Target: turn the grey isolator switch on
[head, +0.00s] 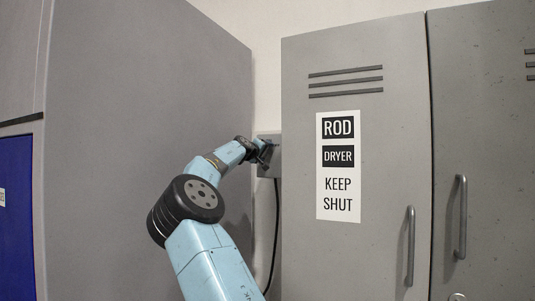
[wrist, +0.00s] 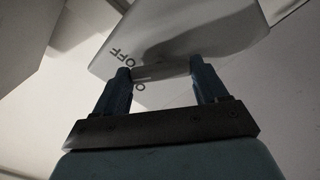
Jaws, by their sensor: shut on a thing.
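The grey isolator switch (head: 272,170) is a small box on the wall, in the gap between the big grey cabinet and the dryer locker. My gripper (head: 265,151) is at its front and hides most of it. In the wrist view the box face (wrist: 200,32) shows the word OFF, and part of a second label starting with O beside my left finger. My gripper (wrist: 160,76) has one finger at each end of the pale switch handle (wrist: 160,72) and is shut on it. The handle's exact angle against the labels is hard to tell.
A tall grey cabinet side (head: 150,110) stands close on the left. The locker door marked ROD DRYER KEEP SHUT (head: 385,130) is close on the right, with a vertical handle (head: 410,245). A black cable (head: 276,225) hangs below the switch box.

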